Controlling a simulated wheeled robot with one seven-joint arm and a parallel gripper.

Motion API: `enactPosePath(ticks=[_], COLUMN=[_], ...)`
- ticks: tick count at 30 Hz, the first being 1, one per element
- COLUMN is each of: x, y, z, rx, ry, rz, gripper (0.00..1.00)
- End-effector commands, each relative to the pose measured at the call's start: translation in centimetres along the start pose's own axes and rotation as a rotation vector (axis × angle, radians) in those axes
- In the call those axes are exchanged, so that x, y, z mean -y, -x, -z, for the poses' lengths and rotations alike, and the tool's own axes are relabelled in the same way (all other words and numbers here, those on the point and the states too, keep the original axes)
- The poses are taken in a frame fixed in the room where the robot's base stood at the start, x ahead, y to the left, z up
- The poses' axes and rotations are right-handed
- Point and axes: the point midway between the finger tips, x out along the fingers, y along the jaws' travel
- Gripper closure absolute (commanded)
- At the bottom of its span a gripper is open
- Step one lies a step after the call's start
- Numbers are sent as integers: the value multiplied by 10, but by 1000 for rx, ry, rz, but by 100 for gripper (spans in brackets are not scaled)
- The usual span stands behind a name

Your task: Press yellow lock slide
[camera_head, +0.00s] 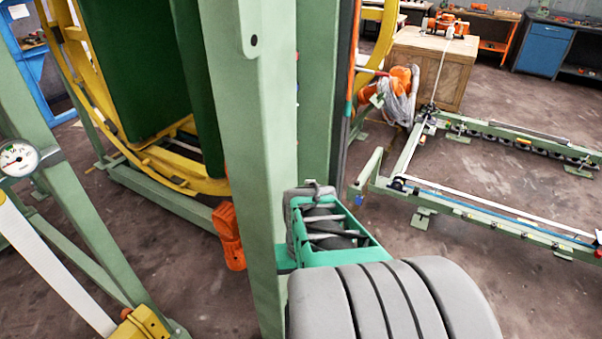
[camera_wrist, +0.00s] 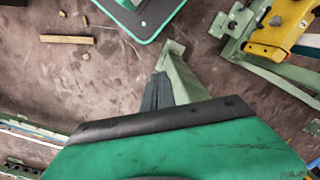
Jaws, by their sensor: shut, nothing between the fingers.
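A yellow block, which looks like the yellow lock slide (camera_head: 142,325), sits at the lower left of the head view by the foot of a slanted green frame and is cut by the picture edge. A similar yellow part shows on green framework at the top right of the wrist view (camera_wrist: 268,46). My gripper (camera_wrist: 160,78) shows in the wrist view as dark fingers beyond the black-edged green cover. It is shut and empty, apart from the yellow part, which lies to its upper right. In the head view I cannot make out the fingers.
A thick green post (camera_head: 265,160) stands close beside my arm. A slanted green leg with a gauge (camera_head: 17,158) is at the left, and a yellow ring frame (camera_head: 165,165) behind. A low green conveyor (camera_head: 490,215) lies at the right. Brown floor is open between them.

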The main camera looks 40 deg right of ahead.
Motion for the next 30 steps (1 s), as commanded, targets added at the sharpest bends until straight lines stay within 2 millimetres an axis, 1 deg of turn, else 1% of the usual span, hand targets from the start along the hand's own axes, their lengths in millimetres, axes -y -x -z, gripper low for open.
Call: enactPosePath(ticks=[1, 3, 5, 6, 8, 10, 11, 13, 14, 15, 17, 18, 20, 21, 24, 25, 27, 30], x=[-24, -47, -60, -66, -73, -77, -78, -78, -78, -78, -78, -78, -81, -84, -93, -95, -100, -102], y=[-16, -37, -54, -64, -80, -96, -102, -103, -99, -90, -69, -50, -19, 1, 41, 49, 58, 61], z=[-6, -12, -13, -11, -5, 14, 27, 65, 83, 109, 146, 168, 198, 213, 237, 241, 246, 247], rx=[59, 108, 130, 133, 122, 71, 33, -73, -120, -185, -277, -327, -386, -407, -413, -404, -377, -354], ry=[-103, -215, -298, -352, -433, -539, -595, -716, -769, -844, -959, -1036, -1156, -1233, -1404, -1446, -1523, -1568], rz=[23, 73, 129, 170, 242, 347, 402, 527, 584, 665, 796, 889, 1038, 1133, 1338, 1383, 1451, 1483], gripper=[100, 100, 100, 100, 100, 100, 100, 100, 100, 100, 100, 100, 100, 100, 100, 100, 100, 100])
